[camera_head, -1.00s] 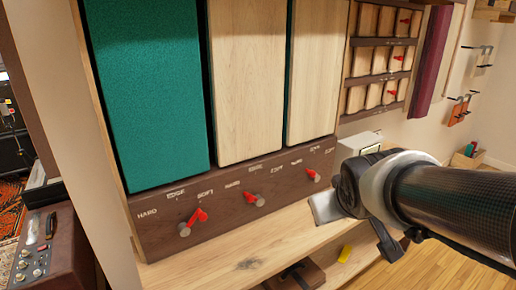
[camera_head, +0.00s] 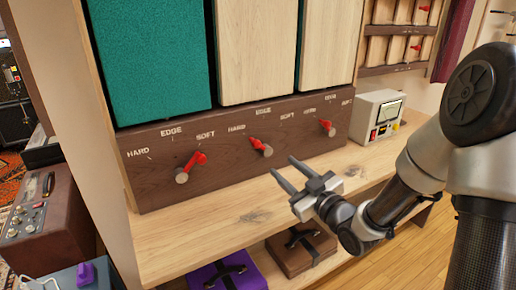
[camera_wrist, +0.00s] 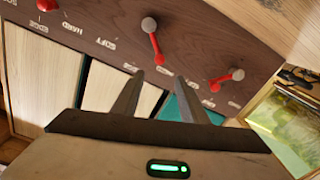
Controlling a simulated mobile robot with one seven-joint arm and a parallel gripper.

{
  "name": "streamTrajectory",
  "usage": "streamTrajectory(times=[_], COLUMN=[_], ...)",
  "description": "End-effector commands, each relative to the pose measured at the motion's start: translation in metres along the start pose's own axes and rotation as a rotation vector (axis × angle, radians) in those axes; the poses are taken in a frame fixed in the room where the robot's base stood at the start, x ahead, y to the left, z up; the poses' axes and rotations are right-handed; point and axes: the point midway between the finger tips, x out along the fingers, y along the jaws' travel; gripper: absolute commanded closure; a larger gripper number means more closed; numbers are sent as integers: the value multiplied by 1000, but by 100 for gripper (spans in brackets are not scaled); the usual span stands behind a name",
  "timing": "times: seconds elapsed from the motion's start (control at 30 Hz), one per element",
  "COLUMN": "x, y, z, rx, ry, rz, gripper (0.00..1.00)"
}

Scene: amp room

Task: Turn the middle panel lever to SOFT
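The dark wood panel (camera_head: 225,152) bears three red levers. The middle lever (camera_head: 259,146) tilts up and left from its grey pivot, on the HARD/EDGE side, away from its SOFT label (camera_head: 287,116). In the inverted wrist view the middle lever (camera_wrist: 154,42) lies just beyond the fingertips. My gripper (camera_head: 282,164) is open and empty, in front of and slightly below right of the middle lever, apart from it. It also shows open in the wrist view (camera_wrist: 159,76). The left lever (camera_head: 193,164) points toward SOFT; the right lever (camera_head: 326,126) tilts up and left.
A wooden shelf (camera_head: 185,240) runs below the panel. Teal (camera_head: 150,60) and pale wood (camera_head: 257,50) panels stand above. A white meter box (camera_head: 377,116) sits at right. Purple (camera_head: 222,272) and brown (camera_head: 300,250) cases lie on the lower shelf.

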Motion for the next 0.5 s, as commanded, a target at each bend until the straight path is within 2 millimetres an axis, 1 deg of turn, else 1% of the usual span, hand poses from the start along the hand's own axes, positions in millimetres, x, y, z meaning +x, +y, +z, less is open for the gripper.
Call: streamTrajectory(times=[0.17,0.5], x=[32,107], y=[-1,-1], z=[-1,0], rx=[-1,0], ry=[3,0], rz=[-2,0], gripper=[60,60])
